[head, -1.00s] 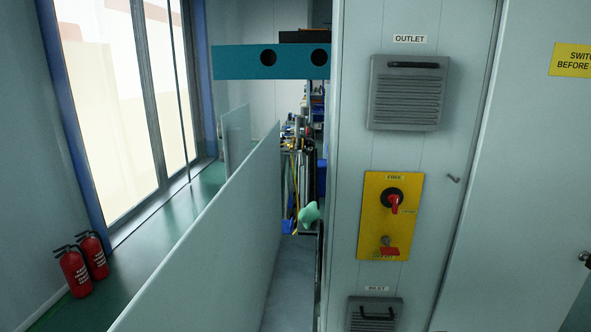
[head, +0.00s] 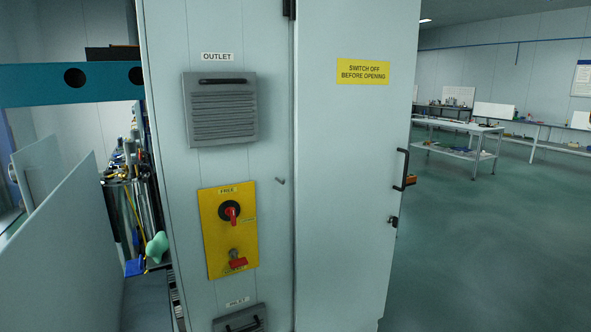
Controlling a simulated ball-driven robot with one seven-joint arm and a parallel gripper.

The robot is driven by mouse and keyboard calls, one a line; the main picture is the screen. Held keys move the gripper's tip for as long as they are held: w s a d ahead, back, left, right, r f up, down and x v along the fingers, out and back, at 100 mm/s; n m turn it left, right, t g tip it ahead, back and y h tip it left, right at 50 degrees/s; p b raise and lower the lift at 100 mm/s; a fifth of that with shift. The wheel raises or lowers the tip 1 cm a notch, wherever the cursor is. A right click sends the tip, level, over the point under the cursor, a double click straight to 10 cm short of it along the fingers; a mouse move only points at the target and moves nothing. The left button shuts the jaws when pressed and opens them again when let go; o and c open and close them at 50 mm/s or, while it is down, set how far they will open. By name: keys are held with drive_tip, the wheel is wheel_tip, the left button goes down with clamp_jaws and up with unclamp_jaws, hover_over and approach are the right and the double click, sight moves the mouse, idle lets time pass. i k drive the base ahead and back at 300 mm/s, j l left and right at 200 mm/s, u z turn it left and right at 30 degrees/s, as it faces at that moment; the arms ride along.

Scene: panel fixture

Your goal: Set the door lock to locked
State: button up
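A tall pale cabinet (head: 340,230) carries a yellow plate (head: 212,232) on its left face. On the plate is a black rotary switch with a red handle (head: 232,214) pointing down. A label above it appears to read FREE; a smaller label to its right is unreadable. Below is a metal stub with a red tag-like piece (head: 238,263). On the cabinet door, a small black lock fitting (head: 392,221) sits under a black pull handle (head: 402,169); its setting is too small to read. The door looks closed. My gripper is not in view.
An outlet vent (head: 220,110) is above the plate, another vent (head: 240,320) below it. A small peg (head: 280,181) sticks out near the cabinet edge. A low partition (head: 60,245) stands at left. Open floor (head: 480,250) lies right, with a worktable (head: 455,150) behind.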

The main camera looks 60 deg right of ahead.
sight(393, 220)
drive_tip(key=z, duration=1.55)
